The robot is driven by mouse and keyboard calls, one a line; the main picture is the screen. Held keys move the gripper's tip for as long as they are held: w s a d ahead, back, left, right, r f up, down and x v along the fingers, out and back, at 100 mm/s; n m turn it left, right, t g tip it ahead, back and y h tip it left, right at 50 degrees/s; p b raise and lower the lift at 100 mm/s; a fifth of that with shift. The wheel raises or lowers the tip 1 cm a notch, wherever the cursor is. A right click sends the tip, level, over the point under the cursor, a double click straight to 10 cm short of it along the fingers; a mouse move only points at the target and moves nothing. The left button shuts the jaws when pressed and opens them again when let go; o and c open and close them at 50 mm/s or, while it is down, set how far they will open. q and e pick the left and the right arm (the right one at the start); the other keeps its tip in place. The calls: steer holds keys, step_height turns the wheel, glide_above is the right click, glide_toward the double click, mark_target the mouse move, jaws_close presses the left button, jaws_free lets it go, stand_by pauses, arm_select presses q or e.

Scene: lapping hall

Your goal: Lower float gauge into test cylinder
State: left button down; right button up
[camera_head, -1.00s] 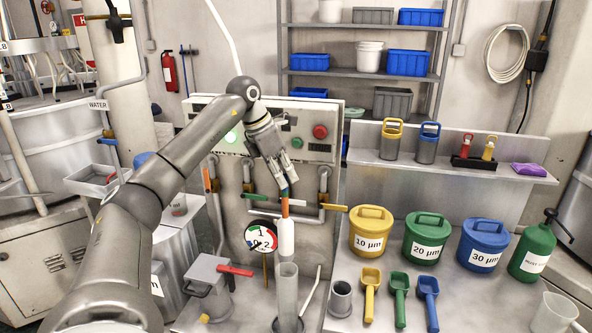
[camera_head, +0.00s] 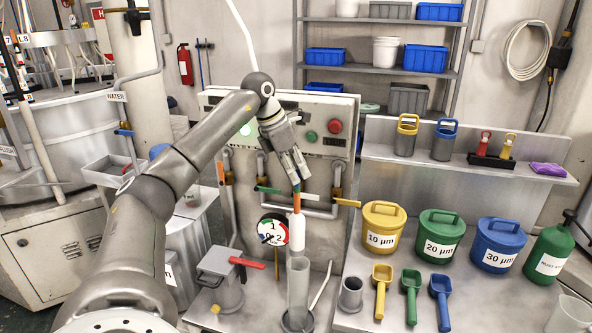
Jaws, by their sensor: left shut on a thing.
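My left gripper (camera_head: 296,181) is shut on the float gauge's upper end and points down. The float gauge has an orange stem (camera_head: 297,203) with a dark top and a white float body (camera_head: 297,234) below. It hangs roughly upright over the test cylinder (camera_head: 298,289), a tall translucent grey tube standing on the bench. The float's lower end lines up with the cylinder's mouth; I cannot tell whether it is just above or just inside the rim. My right gripper is not in view.
A round dial (camera_head: 272,230) and a grey box with a red lever (camera_head: 247,263) stand left of the cylinder. A short grey cup (camera_head: 350,294), coloured scoops (camera_head: 381,290) and a yellow bucket (camera_head: 383,226) are to the right. The control panel (camera_head: 345,150) stands behind.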

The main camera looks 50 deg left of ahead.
mark_target(296, 257)
arm_select(q)
steer(key=shift+f+b, duration=8.8)
steer(key=shift+f, duration=5.9)
steer(key=shift+f, duration=0.2)
steer(key=c, duration=1.3)
jaws_free()
steer(key=shift+c, duration=0.2)
